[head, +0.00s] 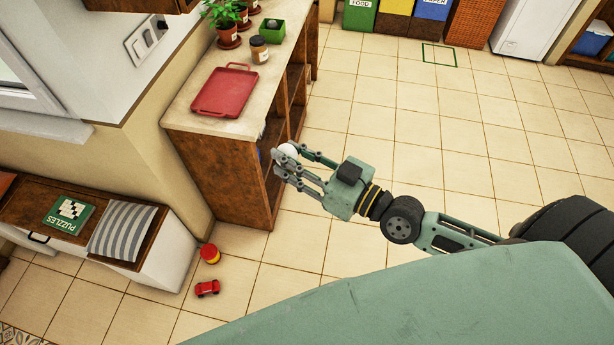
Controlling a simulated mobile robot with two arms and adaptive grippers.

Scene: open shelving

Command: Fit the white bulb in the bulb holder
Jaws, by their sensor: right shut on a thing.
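My right gripper (285,163) reaches in from the right and is shut on the white bulb (290,149). Only a rounded white part of the bulb shows at the fingertips; the fingers hide the rest. The gripper and bulb appear in front of the open side of the wooden shelf unit, below its countertop edge in the picture. I cannot make out a bulb holder in this view. My left gripper is not in view.
The shelf unit's top (215,122) bears a red tray (224,92), a jar (259,50), a green box (271,32) and potted plants (226,25). Tiled floor behind is clear.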

